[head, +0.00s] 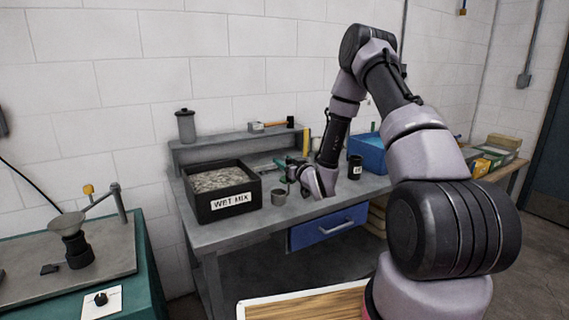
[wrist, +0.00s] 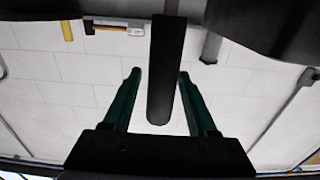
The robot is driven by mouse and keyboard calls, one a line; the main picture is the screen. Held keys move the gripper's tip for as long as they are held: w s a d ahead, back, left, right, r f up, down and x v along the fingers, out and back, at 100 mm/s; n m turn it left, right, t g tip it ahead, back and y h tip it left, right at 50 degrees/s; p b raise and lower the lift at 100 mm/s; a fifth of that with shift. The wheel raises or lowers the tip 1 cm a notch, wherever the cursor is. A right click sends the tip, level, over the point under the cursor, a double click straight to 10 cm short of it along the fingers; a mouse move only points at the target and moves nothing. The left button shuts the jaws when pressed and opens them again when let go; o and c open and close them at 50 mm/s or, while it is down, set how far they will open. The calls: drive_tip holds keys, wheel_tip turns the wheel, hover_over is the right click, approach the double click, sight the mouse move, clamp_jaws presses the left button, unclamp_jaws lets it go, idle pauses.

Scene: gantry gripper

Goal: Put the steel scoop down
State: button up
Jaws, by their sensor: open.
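My gripper (head: 284,170) is low over the grey workbench, between the black box and the dark cup. In the wrist view its two green fingers (wrist: 158,75) are apart. A dark, round-ended bar (wrist: 163,70) lies between them, with a visible gap on each side. It looks like the handle of the steel scoop, but the scoop's bowl is not clearly seen. In the head view the scoop is too small and too covered by my gripper to make out.
A black box (head: 220,213) marked WET MIX holds grey material on the workbench (head: 262,225). A small grey cup (head: 278,197) stands right of it. A dark cup (head: 355,167) and a blue bin (head: 368,153) are further right. A hammer (head: 270,126) lies on the back shelf.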

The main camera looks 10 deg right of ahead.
drive_tip(key=v, duration=1.1)
drive_tip(key=s+d+r+m+g+h, duration=0.1)
drive_tip(key=d+r+m+g+h, duration=0.15)
drive_tip(key=r, duration=0.55)
drive_tip(key=s+d+r+m+g+h, duration=0.1)
drive_tip(key=s+d+r+g+h, duration=0.15)
drive_tip(key=r, duration=0.65)
drive_tip(key=s+a+r+m+g, duration=0.1)
drive_tip(key=s+r, duration=0.2)
drive_tip(key=s, duration=0.6)
drive_tip(key=s+a+r+m+g+y, duration=0.1)
drive_tip(key=s+r, duration=0.3)
drive_tip(key=s, duration=0.4)
drive_tip(key=s+a+r+m+g, duration=0.1)
drive_tip(key=s+r+m+g, duration=0.1)
drive_tip(key=s, duration=0.7)
wheel_tip(320, 180, up, 2)
drive_tip(key=shift+s+a+r+g+y, duration=0.15)
drive_tip(key=shift+s+a+g+y, duration=0.2)
drive_tip(key=shift+g, duration=0.25)
